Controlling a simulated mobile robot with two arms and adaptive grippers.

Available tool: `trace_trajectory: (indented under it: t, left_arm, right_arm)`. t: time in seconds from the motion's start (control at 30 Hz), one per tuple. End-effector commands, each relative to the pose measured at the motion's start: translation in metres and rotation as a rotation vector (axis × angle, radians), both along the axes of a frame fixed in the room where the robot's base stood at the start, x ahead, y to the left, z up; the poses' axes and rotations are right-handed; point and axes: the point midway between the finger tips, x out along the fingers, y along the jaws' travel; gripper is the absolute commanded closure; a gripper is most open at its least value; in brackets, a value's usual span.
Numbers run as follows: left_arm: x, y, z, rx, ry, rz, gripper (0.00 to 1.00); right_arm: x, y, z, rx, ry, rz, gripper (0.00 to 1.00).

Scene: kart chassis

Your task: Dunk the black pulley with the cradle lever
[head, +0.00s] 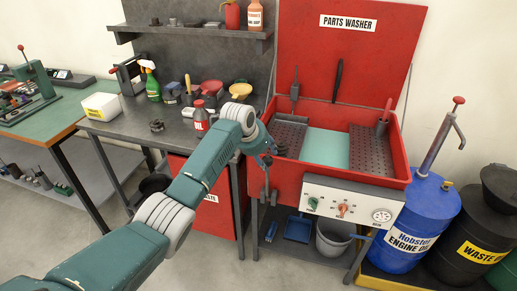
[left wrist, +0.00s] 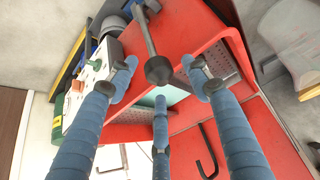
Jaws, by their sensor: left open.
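My left gripper (head: 268,150) is at the left front corner of the red parts washer (head: 285,183). Its blue fingers are spread open in the left wrist view (left wrist: 160,88). A grey lever with a black ball knob (left wrist: 158,70) stands between these fingers. They surround the knob without visibly closing on it. In the head view the gripper hides most of this spot. A small dark round part (head: 157,126), perhaps the black pulley, lies on the grey bench; I cannot tell for sure. My right gripper is out of view.
The washer's lid (head: 345,60) stands open over perforated trays and a pale green middle (head: 325,148). A control panel (head: 350,205) is on its front. A red-capped bottle (head: 201,118) stands close behind my left arm. Blue and black drums (head: 410,225) stand at the right.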

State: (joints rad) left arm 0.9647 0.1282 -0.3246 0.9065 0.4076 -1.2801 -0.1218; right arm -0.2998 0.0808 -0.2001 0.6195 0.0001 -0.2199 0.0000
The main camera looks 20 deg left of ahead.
Motion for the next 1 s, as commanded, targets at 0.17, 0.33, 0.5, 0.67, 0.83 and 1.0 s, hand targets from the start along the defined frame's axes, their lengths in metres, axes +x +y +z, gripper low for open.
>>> trace_trajectory:
  t: [0.17,0.33,0.5,0.67,0.83,1.0]
  left_arm:
    - [-0.016,0.007,0.029,0.001,-0.002,0.001,0.51]
    - [-0.029,0.01,0.051,0.001,-0.002,0.001,0.51]
    - [-0.036,0.013,0.062,0.0,-0.001,0.001,0.51]
    - [-0.037,0.013,0.064,0.0,0.0,0.002,0.51]
    - [-0.037,0.013,0.063,0.0,0.0,0.001,0.51]
    - [-0.039,0.012,0.06,0.001,0.003,0.0,0.51]
  right_arm:
    - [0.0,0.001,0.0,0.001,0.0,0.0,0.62]
    - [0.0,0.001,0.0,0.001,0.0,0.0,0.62]
    - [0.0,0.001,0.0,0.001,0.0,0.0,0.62]
    - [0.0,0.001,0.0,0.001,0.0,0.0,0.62]
    - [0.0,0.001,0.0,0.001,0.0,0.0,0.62]
    - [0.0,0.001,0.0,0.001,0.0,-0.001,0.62]
